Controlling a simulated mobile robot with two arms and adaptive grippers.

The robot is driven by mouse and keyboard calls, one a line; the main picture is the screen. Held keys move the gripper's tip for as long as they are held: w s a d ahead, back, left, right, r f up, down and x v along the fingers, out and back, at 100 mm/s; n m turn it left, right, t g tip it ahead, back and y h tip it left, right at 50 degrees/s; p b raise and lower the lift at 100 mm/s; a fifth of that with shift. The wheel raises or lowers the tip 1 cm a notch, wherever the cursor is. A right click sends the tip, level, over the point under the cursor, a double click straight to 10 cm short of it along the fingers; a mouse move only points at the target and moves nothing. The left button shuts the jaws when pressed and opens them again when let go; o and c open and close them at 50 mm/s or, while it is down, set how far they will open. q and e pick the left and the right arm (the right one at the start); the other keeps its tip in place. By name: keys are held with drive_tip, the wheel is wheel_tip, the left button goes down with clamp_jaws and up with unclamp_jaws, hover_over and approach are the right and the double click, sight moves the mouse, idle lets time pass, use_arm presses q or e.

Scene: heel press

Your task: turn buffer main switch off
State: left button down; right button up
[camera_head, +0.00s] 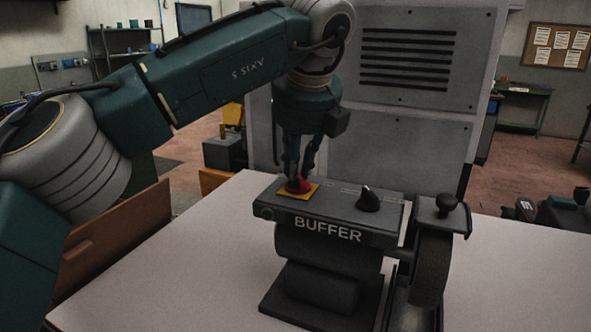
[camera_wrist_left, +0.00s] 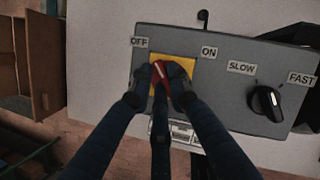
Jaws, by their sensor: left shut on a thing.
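The buffer (camera_head: 328,229) stands on the pale table with its control box on top. Its red main switch (camera_head: 298,184) sits on a yellow plate (camera_head: 286,189) at the left end of the box top. My left gripper (camera_head: 299,175) comes down from above and is shut on the red switch. In the left wrist view the fingers (camera_wrist_left: 161,82) close on both sides of the red switch handle (camera_wrist_left: 161,70), between the OFF label (camera_wrist_left: 139,43) and the ON label (camera_wrist_left: 209,52). The handle's white line tilts slightly toward OFF. My right gripper is not in view.
A black speed knob (camera_head: 369,198) is on the same box, right of the switch, with SLOW and FAST labels. The buffer wheel (camera_head: 432,262) is at the right. A large grey cabinet (camera_head: 415,110) stands behind. The table's left part (camera_head: 185,270) is clear.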

use_arm(q)
drive_tip(key=shift+r+n, duration=0.15)
drive_tip(key=shift+n, duration=0.45)
drive_tip(key=shift+y, duration=0.3)
drive_tip(key=c, duration=1.6)
unclamp_jaws()
drive_tip(key=shift+c, duration=0.2)
drive_tip(key=v, duration=1.2)
